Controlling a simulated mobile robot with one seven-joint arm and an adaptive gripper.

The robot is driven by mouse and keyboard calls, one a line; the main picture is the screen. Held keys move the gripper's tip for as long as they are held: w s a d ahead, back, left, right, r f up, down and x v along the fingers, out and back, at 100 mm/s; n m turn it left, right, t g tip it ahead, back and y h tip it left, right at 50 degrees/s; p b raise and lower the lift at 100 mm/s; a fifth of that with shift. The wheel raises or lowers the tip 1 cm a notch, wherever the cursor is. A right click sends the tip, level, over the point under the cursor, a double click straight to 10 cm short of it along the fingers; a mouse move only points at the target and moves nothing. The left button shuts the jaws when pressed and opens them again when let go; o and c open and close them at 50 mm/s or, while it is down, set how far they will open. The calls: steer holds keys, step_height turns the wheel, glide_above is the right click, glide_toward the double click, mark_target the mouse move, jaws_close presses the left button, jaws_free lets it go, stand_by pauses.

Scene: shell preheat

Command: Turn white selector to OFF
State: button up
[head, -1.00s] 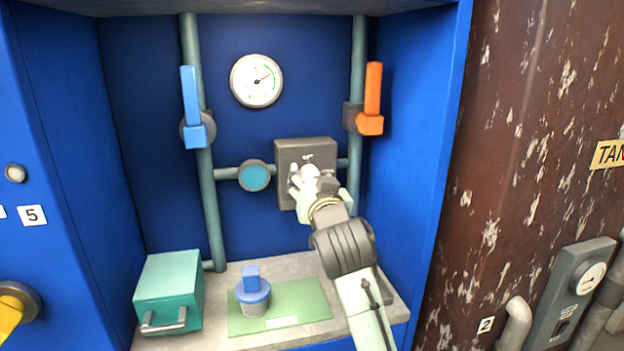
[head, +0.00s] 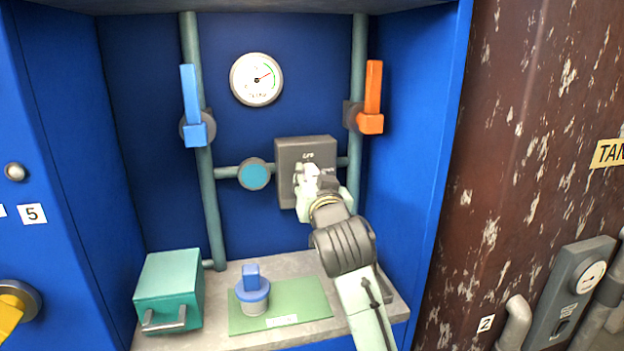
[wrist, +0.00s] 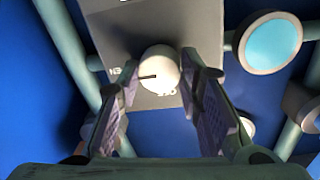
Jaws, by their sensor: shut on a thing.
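The white selector (wrist: 158,72) is a round white knob with a dark line mark, on the face of a grey box (head: 291,150). In the wrist view the line points left, toward a partly covered label. My gripper (head: 310,178) is at the box front and hides the knob in that view. In the wrist view its two fingers (wrist: 160,84) stand on either side of the knob, shut on it.
A blue lever (head: 190,105) and an orange lever (head: 372,100) flank the box on upright pipes. A gauge (head: 256,80) and a cyan disc (head: 254,174) are near. Below, a teal case (head: 170,280) and a blue-topped part (head: 252,290) stand on the shelf.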

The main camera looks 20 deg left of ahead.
steer(key=shift+n, duration=0.3)
steer(key=n+b, duration=0.1)
steer(key=n, duration=0.2)
steer(key=shift+f+n, duration=0.1)
steer(key=shift+n, duration=0.2)
steer(key=n+b, duration=0.1)
steer(key=n, duration=0.3)
steer(key=shift+n+y, duration=0.3)
steer(key=n+b, duration=0.1)
steer(key=n, duration=0.3)
steer(key=shift+f+n+y, duration=0.1)
steer(key=shift+n+y, duration=0.2)
steer(key=shift+n, duration=0.1)
steer(key=shift+n+b, duration=1)
steer(key=shift+n, duration=1.5)
steer(key=o, duration=1.2)
steer(key=shift+c, duration=0.2)
